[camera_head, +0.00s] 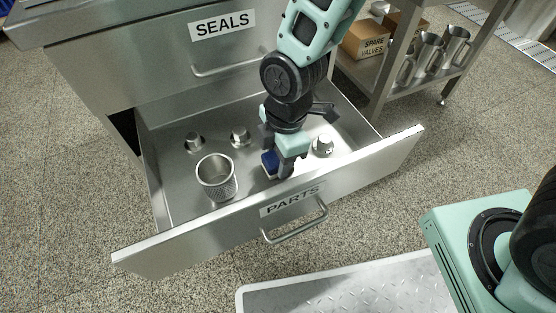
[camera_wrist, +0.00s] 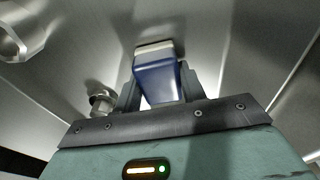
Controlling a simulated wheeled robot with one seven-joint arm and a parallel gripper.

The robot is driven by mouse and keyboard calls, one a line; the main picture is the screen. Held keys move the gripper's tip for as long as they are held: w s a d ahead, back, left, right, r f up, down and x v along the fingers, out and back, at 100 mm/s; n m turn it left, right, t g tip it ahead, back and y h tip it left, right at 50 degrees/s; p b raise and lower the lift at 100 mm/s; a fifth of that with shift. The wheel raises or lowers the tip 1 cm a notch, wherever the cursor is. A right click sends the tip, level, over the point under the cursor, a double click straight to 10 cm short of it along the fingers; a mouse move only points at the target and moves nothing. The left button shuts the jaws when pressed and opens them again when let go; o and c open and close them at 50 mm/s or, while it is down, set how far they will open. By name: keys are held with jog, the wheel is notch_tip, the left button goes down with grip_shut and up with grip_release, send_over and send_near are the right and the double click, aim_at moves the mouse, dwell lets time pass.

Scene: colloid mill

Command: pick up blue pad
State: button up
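The blue pad (camera_wrist: 158,78) has a pale layer along its far edge and lies in the open drawer labelled PARTS. In the wrist view it sits between the two fingers of my gripper (camera_wrist: 158,88). The fingers stand on either side of it; I cannot tell whether they touch it. In the head view only a small part of the blue pad (camera_head: 269,162) shows beside my gripper (camera_head: 280,170), which points down into the drawer near its front wall and hides the rest.
The PARTS drawer (camera_head: 172,235) also holds a perforated metal cup (camera_head: 217,178) left of my gripper and several small metal fittings, one (camera_head: 322,146) close on the right. The SEALS drawer (camera_head: 225,50) above is shut. A shelf with boxes and metal jugs (camera_head: 428,55) stands at the right.

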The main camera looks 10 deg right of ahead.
notch_tip(320, 180, up, 10)
jog(key=p, duration=0.5)
